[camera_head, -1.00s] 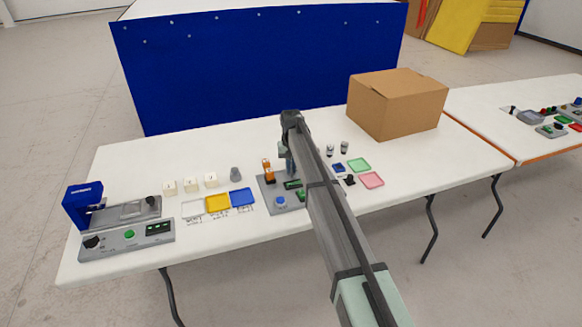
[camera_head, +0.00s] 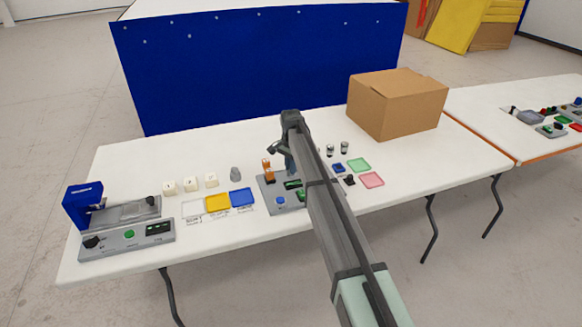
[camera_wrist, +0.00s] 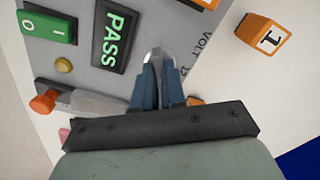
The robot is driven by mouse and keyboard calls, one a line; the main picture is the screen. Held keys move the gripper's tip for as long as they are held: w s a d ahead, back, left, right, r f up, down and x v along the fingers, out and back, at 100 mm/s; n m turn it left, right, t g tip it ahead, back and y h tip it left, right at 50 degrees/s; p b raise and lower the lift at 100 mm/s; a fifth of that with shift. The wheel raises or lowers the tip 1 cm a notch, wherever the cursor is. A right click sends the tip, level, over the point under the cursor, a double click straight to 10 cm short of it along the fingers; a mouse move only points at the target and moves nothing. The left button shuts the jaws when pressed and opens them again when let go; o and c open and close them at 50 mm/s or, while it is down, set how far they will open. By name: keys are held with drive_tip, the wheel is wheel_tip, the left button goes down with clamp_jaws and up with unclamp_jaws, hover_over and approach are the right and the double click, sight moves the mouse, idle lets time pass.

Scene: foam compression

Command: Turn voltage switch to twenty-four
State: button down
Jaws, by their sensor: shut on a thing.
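In the wrist view the grey control panel (camera_wrist: 75,72) carries the printed word VOLT beside my fingertips. My gripper (camera_wrist: 159,58) is at the panel with its two fingers close together, shut on the voltage switch, which the fingers largely hide. Part of a number shows under VOLT, but I cannot read the switch's setting. A green display (camera_wrist: 115,40) reads PASS. In the head view the panel (camera_head: 268,203) is on the white table, and my arm covers its right part and most of my gripper (camera_head: 291,170).
Near my fingers are a green rocker switch (camera_wrist: 47,26), a yellow button (camera_wrist: 64,64) and an orange-tipped lever (camera_wrist: 45,102). An orange block marked 1 (camera_wrist: 264,34) is to the right. Coloured trays (camera_head: 217,202) lie left of the panel; a cardboard box (camera_head: 397,104) stands behind right.

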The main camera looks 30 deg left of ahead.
drive_tip(key=shift+m, duration=0.3)
drive_tip(key=c, duration=1.2)
unclamp_jaws()
wheel_tip(320, 180, up, 14)
drive_tip(key=shift+f, duration=0.1)
